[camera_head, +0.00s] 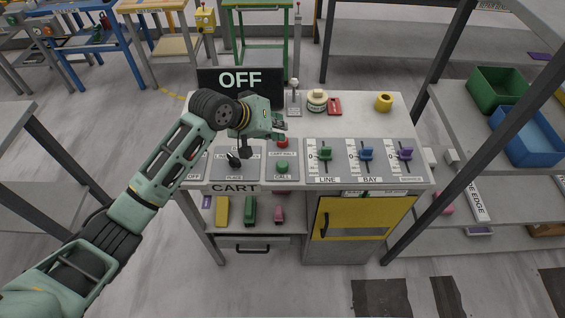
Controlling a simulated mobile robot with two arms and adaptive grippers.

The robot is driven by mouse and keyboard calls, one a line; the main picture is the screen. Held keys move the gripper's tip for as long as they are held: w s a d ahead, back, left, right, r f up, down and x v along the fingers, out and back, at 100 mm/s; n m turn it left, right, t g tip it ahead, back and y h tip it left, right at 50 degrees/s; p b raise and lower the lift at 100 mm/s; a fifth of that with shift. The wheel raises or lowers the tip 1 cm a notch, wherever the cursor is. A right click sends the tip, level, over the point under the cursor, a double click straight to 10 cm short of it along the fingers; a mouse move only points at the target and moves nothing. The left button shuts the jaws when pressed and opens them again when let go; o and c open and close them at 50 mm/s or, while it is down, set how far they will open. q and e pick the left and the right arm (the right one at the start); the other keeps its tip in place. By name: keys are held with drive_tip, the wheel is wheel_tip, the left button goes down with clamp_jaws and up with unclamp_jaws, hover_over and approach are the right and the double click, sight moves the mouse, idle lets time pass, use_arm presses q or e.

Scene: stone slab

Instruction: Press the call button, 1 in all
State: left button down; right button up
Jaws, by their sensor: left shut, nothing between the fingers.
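The green call button (282,168) sits on a grey panel of the cart bench, above a label reading CALL. A red button (282,143) is on the same panel just behind it, above a label that seems to read CART HALT. My left gripper (282,125) is shut and empty. In the picture its fingertips are just above the red button and farther back than the green button, which is in plain view. Its height above the panel is hard to tell. My right gripper is not in view.
A black lever (233,160) stands left of the buttons. Green, blue and purple sliders (366,154) are to the right. A black OFF sign (240,80) stands behind.

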use_arm(q)
drive_tip(key=b, duration=0.8)
hover_over(282, 165)
drive_tip(key=w, duration=0.2)
drive_tip(key=f, duration=0.7)
drive_tip(key=shift+w+a, duration=0.2)
drive_tip(key=shift+a, duration=0.2)
drive_tip(key=shift+f, duration=0.85)
drive_tip(key=shift+f, duration=0.1)
drive_tip(key=shift+f, duration=0.3)
